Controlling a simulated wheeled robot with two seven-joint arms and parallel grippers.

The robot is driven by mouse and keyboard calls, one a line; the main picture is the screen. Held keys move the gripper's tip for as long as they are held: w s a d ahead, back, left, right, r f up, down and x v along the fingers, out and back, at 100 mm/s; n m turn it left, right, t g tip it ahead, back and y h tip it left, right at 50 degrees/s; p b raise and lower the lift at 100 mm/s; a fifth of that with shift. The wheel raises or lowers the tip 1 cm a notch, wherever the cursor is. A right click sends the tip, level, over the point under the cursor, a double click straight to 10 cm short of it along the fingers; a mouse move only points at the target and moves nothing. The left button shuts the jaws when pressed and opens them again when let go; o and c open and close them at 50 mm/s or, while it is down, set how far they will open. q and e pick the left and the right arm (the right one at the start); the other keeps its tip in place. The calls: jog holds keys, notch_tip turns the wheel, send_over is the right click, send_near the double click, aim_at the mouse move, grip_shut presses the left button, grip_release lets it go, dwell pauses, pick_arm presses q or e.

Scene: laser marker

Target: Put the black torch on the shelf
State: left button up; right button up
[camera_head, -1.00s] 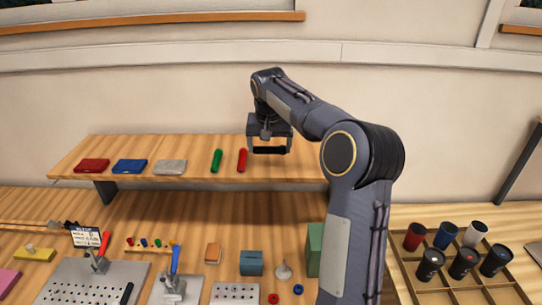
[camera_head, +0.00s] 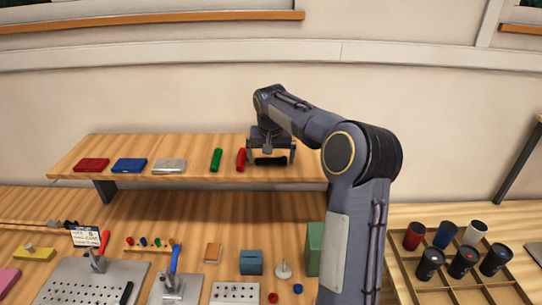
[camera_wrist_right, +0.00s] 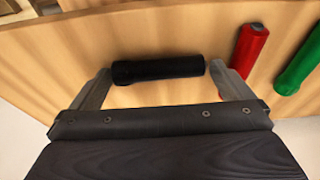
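The black torch (camera_head: 270,161) lies on its side on the wooden shelf (camera_head: 200,174), near its right end. In the right wrist view the torch (camera_wrist_right: 158,70) lies lengthwise between the fingers, with its ends close to them. My right gripper (camera_head: 271,160) is low at the shelf, with a finger beyond each end of the torch. The fingers are wide apart and look slightly clear of the ends, so it looks open. My left gripper is out of view.
A red torch (camera_head: 241,160) lies just left of my right gripper, then a green torch (camera_head: 216,160). Grey (camera_head: 170,166), blue (camera_head: 129,166) and red (camera_head: 92,165) boxes are further left. Below is a cluttered workbench; a divided tray (camera_head: 455,293) with several cups is at right.

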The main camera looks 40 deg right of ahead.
jog(key=shift+r, duration=0.1)
jog(key=b+v, duration=0.1)
jog(key=v, duration=1)
jog(key=s+a+n+t+y, duration=0.1)
jog(key=s+a+n+y, duration=0.15)
jog(key=s+a, duration=0.5)
jog(key=s+a+f+n+t+y, duration=0.1)
jog(key=s+a+f+n, duration=0.1)
jog(key=s+a+f, duration=0.5)
jog(key=s+a+f+n+t+y, duration=0.1)
jog(key=s+a+f+n+y, duration=0.1)
jog(key=s+a+f, duration=0.5)
jog(key=s+a, duration=0.3)
jog(key=s, duration=0.3)
jog(key=shift+s+a+f, duration=0.25)
jog(key=shift+s+f, duration=0.1)
jog(key=shift+s, duration=0.05)
